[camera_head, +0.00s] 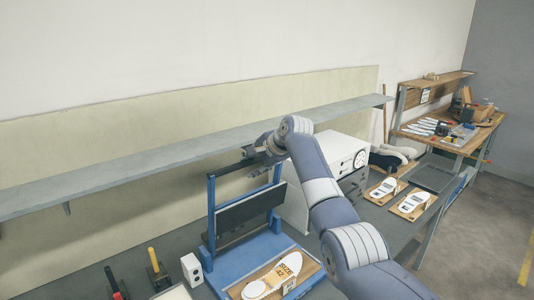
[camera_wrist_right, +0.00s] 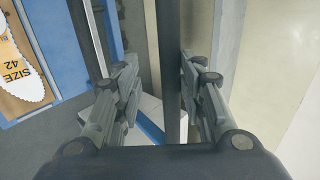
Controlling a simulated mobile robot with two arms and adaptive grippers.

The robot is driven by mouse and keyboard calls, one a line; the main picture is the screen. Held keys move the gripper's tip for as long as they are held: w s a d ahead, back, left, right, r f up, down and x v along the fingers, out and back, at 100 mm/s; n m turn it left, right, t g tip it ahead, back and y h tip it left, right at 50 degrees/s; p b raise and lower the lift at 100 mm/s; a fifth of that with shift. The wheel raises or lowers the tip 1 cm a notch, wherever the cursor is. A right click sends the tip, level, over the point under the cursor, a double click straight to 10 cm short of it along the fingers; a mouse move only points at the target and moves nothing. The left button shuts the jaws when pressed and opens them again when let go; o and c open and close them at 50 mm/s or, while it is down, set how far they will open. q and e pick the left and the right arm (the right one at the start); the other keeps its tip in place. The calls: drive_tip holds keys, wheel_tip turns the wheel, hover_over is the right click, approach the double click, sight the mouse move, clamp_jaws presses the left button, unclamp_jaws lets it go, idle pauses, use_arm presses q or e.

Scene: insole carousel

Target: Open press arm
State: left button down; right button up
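The press has a blue frame (camera_head: 212,215) on a blue base, with a dark tilted plate (camera_head: 245,212) between its uprights and a dark bar (camera_head: 232,169) across the top. An insole marked SIZE 42 (camera_head: 284,270) lies on a wooden board at the front of the base. My right gripper (camera_head: 262,149) is at the right part of the top bar. In the right wrist view its fingers (camera_wrist_right: 158,88) stand either side of a dark bar (camera_wrist_right: 169,60), with a gap on the left; contact on the right is unclear. My left gripper is not in view.
A white machine (camera_head: 345,152) stands behind my right arm. A grey shelf (camera_head: 150,163) runs along the wall behind the press. Yellow-handled (camera_head: 153,258) and red-handled (camera_head: 112,280) clamps and a white box (camera_head: 191,268) stand left of the press. More insole boards (camera_head: 411,204) lie at right.

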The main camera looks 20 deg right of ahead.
drive_tip(key=v, duration=1)
drive_tip(key=shift+s+r, duration=0.2)
drive_tip(key=shift+s, duration=0.1)
drive_tip(key=shift+d, duration=0.1)
